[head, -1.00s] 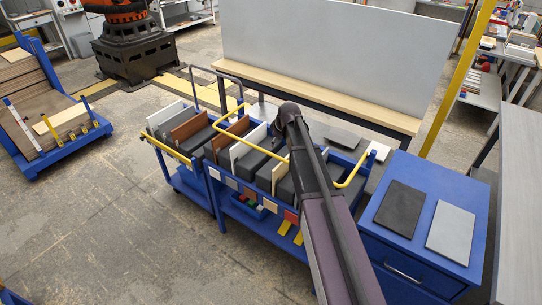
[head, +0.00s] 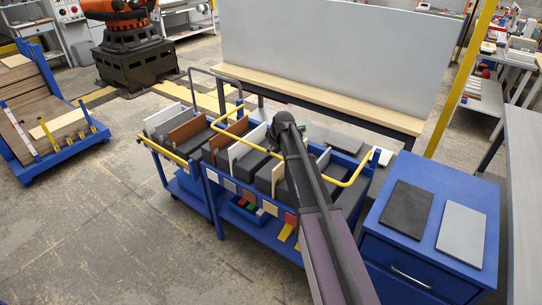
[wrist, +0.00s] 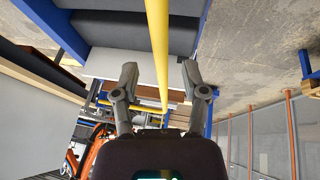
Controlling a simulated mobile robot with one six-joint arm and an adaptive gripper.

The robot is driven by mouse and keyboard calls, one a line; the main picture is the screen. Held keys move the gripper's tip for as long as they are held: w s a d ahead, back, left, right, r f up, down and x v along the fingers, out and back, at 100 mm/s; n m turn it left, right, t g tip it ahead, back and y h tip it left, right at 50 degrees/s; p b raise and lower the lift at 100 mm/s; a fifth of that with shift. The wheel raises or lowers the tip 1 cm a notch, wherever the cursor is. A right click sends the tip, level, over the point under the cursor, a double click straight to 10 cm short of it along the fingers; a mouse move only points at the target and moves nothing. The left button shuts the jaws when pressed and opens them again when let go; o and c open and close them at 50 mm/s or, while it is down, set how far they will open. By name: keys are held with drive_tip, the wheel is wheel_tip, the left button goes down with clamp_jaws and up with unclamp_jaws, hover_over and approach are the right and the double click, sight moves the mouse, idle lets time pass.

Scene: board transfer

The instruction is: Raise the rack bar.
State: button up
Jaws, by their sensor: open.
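In the wrist view the bar (wrist: 157,50) runs down the picture between the two fingers of my gripper (wrist: 158,72), then bends left lower down. The fingers are open, one on each side of the bar, with gaps showing. I cannot tell how deep the bar sits between them. My gripper is hidden behind the arm in the head view.
Dark, white and brown boards (head: 245,150) stand in the rack. A blue cabinet (head: 470,190) with two flat plates is close on the right. A smaller blue cart (head: 183,187) adjoins on the left. A bench with a tall grey panel (head: 330,55) stands behind.

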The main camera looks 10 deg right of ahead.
drive_tip(key=shift+b+x, duration=0.75)
drive_tip(key=shift+x, duration=0.4)
clamp_jaws()
